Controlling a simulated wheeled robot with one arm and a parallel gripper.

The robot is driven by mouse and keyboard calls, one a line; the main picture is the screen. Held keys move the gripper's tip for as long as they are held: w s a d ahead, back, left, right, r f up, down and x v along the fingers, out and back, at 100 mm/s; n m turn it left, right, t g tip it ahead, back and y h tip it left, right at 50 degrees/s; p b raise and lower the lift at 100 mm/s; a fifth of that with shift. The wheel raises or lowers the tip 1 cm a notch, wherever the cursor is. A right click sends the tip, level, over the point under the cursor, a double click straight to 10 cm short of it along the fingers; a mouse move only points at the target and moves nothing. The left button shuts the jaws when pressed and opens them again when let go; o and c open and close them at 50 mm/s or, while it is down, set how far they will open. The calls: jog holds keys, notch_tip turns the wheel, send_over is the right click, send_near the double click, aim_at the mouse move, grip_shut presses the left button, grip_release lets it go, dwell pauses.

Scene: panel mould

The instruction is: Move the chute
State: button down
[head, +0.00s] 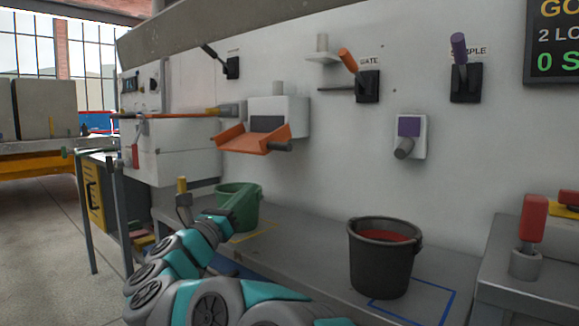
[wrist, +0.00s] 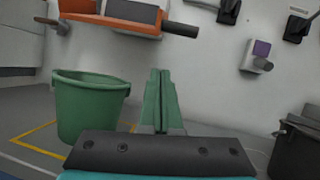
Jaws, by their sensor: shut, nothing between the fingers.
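The orange chute (head: 240,141) is a shallow tray mounted on a white box on the wall, tilted, with a dark grip (head: 281,146) at its lower right. In the wrist view the chute (wrist: 100,20) and its dark grip (wrist: 181,29) are at the top, partly cut off. My gripper (head: 250,192) has green fingers and is below the chute, in front of the green bucket. In the wrist view my gripper (wrist: 160,73) is shut and empty, pointing at the wall, apart from the chute.
A green bucket (wrist: 88,108) stands left of my fingers on a ledge with yellow marking. Wall levers with orange (head: 348,60) and purple (head: 459,48) handles are higher up.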

jog(key=w+d+r+m+g+h+p, duration=0.1)
jog(key=w+d+r+m+g+h, duration=0.1)
jog(key=w+d+r, duration=0.3)
jog(key=shift+w+d+r+m+h+p, duration=0.2)
jog(key=shift+d+r+m+h+p, duration=0.15)
jog(key=shift+d+r+m+h, duration=0.55)
jog(key=shift+d+f+y, duration=0.2)
jog(key=shift+f+y, duration=0.1)
jog(key=shift+f, duration=0.05)
jog(key=shift+s+a+r+g+p, duration=0.1)
jog(key=shift+s+r+g+p, duration=0.05)
jog(key=shift+r+g+p, duration=0.25)
